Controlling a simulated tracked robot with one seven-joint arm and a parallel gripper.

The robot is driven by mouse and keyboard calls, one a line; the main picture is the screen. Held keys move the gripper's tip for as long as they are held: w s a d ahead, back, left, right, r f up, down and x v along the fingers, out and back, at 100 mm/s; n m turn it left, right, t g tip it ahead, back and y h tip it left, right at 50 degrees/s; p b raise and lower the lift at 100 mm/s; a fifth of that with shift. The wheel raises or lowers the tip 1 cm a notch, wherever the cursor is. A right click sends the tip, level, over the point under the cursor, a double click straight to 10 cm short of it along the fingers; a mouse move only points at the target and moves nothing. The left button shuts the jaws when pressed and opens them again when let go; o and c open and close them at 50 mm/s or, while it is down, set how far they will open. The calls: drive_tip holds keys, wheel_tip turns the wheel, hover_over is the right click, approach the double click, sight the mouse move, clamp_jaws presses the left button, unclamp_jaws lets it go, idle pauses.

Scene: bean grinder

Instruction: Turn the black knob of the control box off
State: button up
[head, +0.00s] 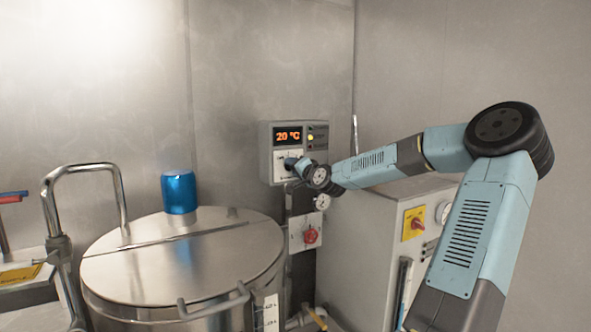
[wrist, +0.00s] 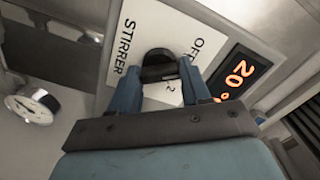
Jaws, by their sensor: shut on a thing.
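The control box (head: 265,152) is a grey box on the back wall, with an orange display (head: 288,136) reading 20 °C. In the wrist view, its white panel (wrist: 190,28) carries the words STIRRER and OFF and a digit 2. The black knob (wrist: 158,58) stands on this panel. My gripper (wrist: 160,78) has one blue finger on each side of the knob and is shut on it. In the head view my gripper (head: 289,163) reaches the lower part of the box and hides the knob. I cannot tell where the knob points.
A large steel vessel (head: 180,260) with a lid and a blue cap (head: 178,192) stands at the left. A white cabinet (head: 365,240) with a red switch on a yellow plate (head: 413,223) stands under my arm. A gauge (wrist: 30,107) is close by.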

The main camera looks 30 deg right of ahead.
drive_tip(key=shift+s+f+n, duration=0.1)
drive_tip(key=shift+f+n, duration=0.25)
drive_tip(key=shift+n, duration=0.75)
drive_tip(key=o, duration=0.8)
drive_tip(key=shift+o, duration=1.3)
drive_tip(key=shift+r, duration=0.2)
drive_tip(key=s, duration=1.3)
drive_tip(key=shift+s+d, duration=0.25)
drive_tip(key=shift+s, duration=0.05)
drive_tip(key=shift+f, duration=0.1)
